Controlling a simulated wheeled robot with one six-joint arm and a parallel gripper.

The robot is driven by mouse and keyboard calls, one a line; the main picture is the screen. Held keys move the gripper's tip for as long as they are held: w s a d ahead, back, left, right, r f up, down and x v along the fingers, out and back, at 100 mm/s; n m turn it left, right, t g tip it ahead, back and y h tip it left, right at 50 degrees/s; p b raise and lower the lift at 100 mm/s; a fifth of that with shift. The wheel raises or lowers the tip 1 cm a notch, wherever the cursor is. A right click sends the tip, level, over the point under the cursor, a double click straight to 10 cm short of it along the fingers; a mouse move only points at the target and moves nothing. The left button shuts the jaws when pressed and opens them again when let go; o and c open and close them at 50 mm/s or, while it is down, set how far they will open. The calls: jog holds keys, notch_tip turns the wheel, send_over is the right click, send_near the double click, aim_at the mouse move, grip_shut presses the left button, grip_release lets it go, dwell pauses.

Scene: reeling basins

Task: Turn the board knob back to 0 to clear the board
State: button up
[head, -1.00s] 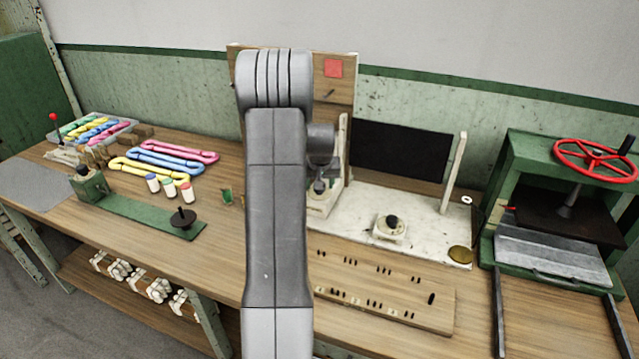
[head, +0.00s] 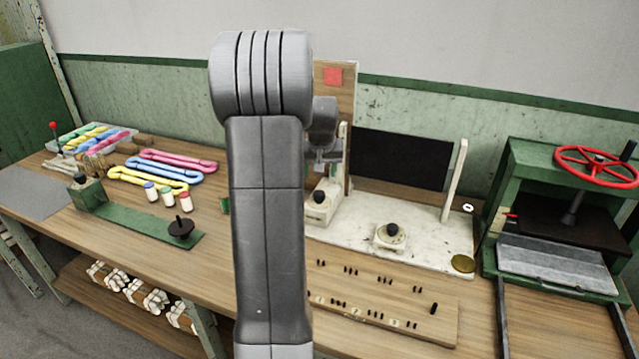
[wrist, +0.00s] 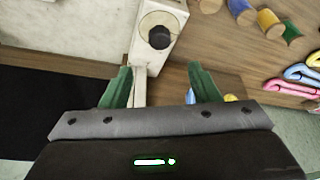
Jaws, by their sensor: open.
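Two black knobs on cream dials stand on the white base before a black board (head: 401,158). The left knob (head: 320,196) sits on a white box near the board's left post, and the front knob (head: 392,230) is nearer the front edge. I cannot tell which is the board knob. The wrist view shows one black knob (wrist: 159,38) on a white box, ahead of my gripper. My gripper (wrist: 160,86) has its green fingers apart, with nothing held between them. It is apart from that knob. Dial marks are too small to read. My arm hides part of the bench.
A wooden peg board (head: 380,305) lies in front of the white base. A green press with a red wheel (head: 597,166) stands at right. A wooden panel stands behind my arm.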

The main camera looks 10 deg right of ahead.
aim_at(319, 193)
jog(key=shift+v, duration=1.4)
jog(key=shift+w+f, duration=0.1)
jog(key=p+x, duration=0.2)
jog(key=x, duration=1.1)
jog(key=shift+f, duration=0.4)
jog(key=shift+r, duration=0.1)
